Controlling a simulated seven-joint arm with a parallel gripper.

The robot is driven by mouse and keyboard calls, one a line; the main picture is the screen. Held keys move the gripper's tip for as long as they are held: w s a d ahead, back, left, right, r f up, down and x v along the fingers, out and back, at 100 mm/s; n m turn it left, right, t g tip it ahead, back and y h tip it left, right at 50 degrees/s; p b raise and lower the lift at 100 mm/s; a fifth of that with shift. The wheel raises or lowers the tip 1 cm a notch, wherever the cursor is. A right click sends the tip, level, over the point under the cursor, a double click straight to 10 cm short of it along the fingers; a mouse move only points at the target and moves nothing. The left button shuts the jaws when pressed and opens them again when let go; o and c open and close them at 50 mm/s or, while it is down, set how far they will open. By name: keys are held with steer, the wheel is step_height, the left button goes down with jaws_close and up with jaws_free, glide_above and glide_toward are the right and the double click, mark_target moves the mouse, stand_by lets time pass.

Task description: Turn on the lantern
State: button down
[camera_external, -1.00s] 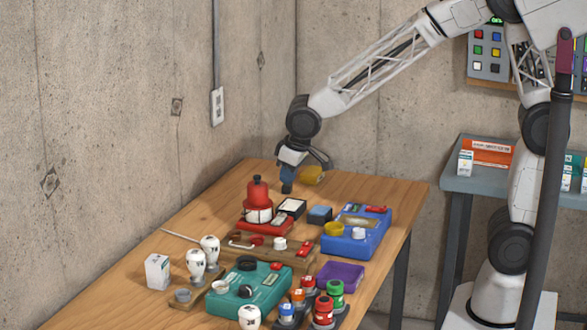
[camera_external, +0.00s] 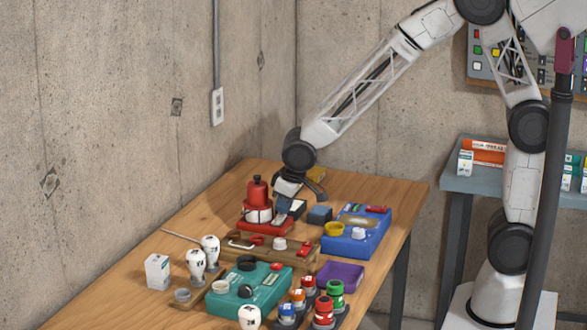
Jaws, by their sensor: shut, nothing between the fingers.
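A red lantern (camera_external: 258,190) with a white band stands upright on a red base (camera_external: 262,228) toward the back left of the wooden table. My gripper (camera_external: 281,217) is shut and empty, pointing down at the right part of the red base, just right of the lantern. It covers part of the black-framed piece (camera_external: 299,207) there. I cannot tell whether the fingertips touch the base. Any switch under the fingertips is hidden or too small to make out. No glow shows on the lantern.
A blue box (camera_external: 357,232) with a yellow ring and a small blue block (camera_external: 319,215) stand to the right. In front are a wooden board (camera_external: 298,259), a teal box (camera_external: 265,290), white bulbs (camera_external: 196,262) and a purple tray (camera_external: 341,274). The table's back right is mostly clear.

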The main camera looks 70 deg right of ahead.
steer(key=shift+d+f, duration=0.15)
steer(key=shift+f, duration=0.15)
steer(key=shift+a+r, duration=0.1)
steer(key=shift+a, duration=0.15)
steer(key=shift+a+r, duration=0.25)
steer(key=shift+a, duration=0.2)
stand_by(0.5)
steer(key=shift+r, duration=0.1)
